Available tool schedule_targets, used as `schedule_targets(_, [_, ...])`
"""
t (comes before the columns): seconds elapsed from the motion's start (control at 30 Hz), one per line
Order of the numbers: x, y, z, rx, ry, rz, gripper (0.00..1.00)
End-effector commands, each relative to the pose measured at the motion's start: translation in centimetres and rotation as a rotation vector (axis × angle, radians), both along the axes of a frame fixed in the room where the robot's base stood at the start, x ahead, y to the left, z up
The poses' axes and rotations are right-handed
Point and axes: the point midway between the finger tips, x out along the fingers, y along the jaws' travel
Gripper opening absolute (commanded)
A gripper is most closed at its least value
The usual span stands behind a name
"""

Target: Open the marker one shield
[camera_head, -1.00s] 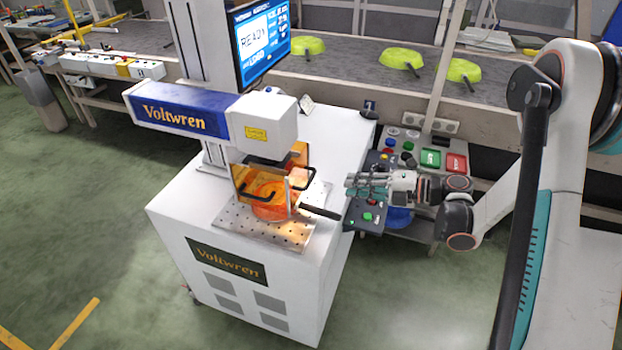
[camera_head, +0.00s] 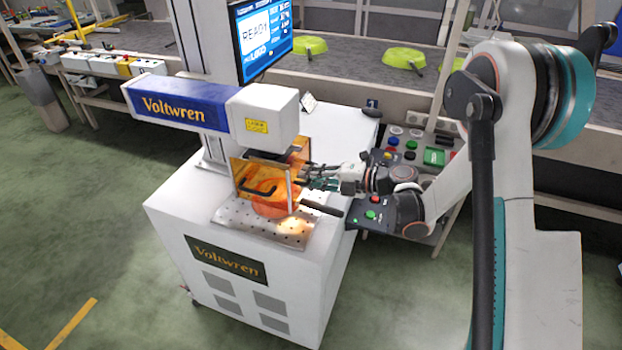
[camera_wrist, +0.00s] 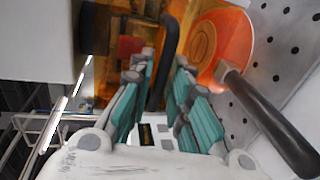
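The marker one shield (camera_head: 243,174) is a box of orange see-through panels under the Voltwren marking head, and it stands closed around the pan. It also shows in the wrist view (camera_wrist: 112,45). A black bar handle (camera_wrist: 168,62) runs down its near side. My gripper (camera_head: 312,177) is at the shield's right side. In the wrist view its teal-padded fingers (camera_wrist: 166,68) are apart, with the bar handle between them; contact cannot be told. The pan (camera_wrist: 237,38) looks orange through the panel, and its dark handle (camera_wrist: 268,122) sticks out toward the right.
The perforated plate (camera_head: 240,222) lies under the shield on the white cabinet (camera_head: 300,283). A button box (camera_head: 372,214) is just below my arm. A screen (camera_head: 262,38) reads READY. Green pans (camera_head: 403,58) rest on the conveyor behind.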

Motion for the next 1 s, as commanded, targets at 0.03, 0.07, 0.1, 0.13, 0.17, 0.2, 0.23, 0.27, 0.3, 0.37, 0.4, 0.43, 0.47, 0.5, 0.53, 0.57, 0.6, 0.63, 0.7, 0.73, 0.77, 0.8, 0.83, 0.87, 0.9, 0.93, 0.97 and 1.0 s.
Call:
schedule_targets(0.03, [0.0, 0.1, 0.0, 0.000, 0.000, 0.000, 0.17])
schedule_targets(0.07, [0.0, 0.1, 0.0, 0.000, 0.000, 0.000, 0.17])
schedule_targets(0.1, [0.0, 0.1, 0.0, 0.000, 0.000, 0.000, 0.17])
schedule_targets(0.13, [0.0, 0.1, 0.0, 0.000, 0.000, 0.000, 0.17])
schedule_targets(0.17, [0.0, 0.1, 0.0, 0.000, 0.000, 0.000, 0.17])
schedule_targets(0.2, [0.0, 0.1, 0.0, 0.000, 0.000, 0.000, 0.17])
schedule_targets(0.23, [0.0, 0.1, 0.0, 0.000, 0.000, 0.000, 0.17])
schedule_targets(0.27, [0.0, 0.1, 0.0, 0.000, 0.000, 0.000, 0.15])
schedule_targets(0.3, [0.0, 0.1, 0.0, 0.000, 0.000, 0.000, 0.06])
schedule_targets(0.37, [0.0, 0.1, 0.0, 0.000, 0.000, 0.000, 0.00])
schedule_targets(0.4, [0.0, 0.1, 0.0, 0.000, 0.000, 0.000, 0.00])
schedule_targets(0.43, [0.0, 0.1, 0.0, 0.000, 0.000, 0.000, 0.00])
schedule_targets(0.47, [0.0, 0.1, 0.0, 0.000, 0.000, 0.000, 0.00])
schedule_targets(0.5, [0.0, 0.1, 0.0, 0.000, 0.000, 0.000, 0.00])
schedule_targets(0.53, [0.0, 0.1, 0.0, 0.000, 0.000, 0.000, 0.00])
schedule_targets(0.57, [0.0, 0.1, 0.2, 0.000, 0.000, 0.000, 0.00])
schedule_targets(0.6, [0.0, 0.1, 0.6, 0.000, 0.000, 0.000, 0.00])
schedule_targets(0.63, [0.0, 0.1, 1.1, 0.000, 0.000, 0.000, 0.00])
schedule_targets(0.7, [0.0, 0.1, 2.7, 0.001, 0.000, 0.000, 0.00])
schedule_targets(0.73, [0.0, 0.1, 3.5, 0.001, -0.001, -0.001, 0.00])
schedule_targets(0.77, [0.1, 0.1, 4.4, 0.001, -0.001, -0.001, 0.00])
schedule_targets(0.8, [0.0, 0.1, 5.5, 0.001, -0.001, -0.001, 0.00])
schedule_targets(0.83, [0.0, 0.1, 6.3, 0.001, -0.001, -0.001, 0.00])
schedule_targets(0.87, [0.1, 0.0, 7.0, 0.001, -0.001, -0.001, 0.00])
schedule_targets(0.9, [0.0, 0.0, 7.9, 0.001, -0.001, -0.001, 0.00])
schedule_targets(0.93, [0.0, 0.0, 8.5, 0.001, -0.001, -0.001, 0.00])
schedule_targets(0.97, [0.1, 0.0, 9.0, 0.001, -0.001, -0.001, 0.00])
schedule_targets(1.0, [0.1, 0.0, 9.6, 0.001, -0.001, -0.001, 0.00])
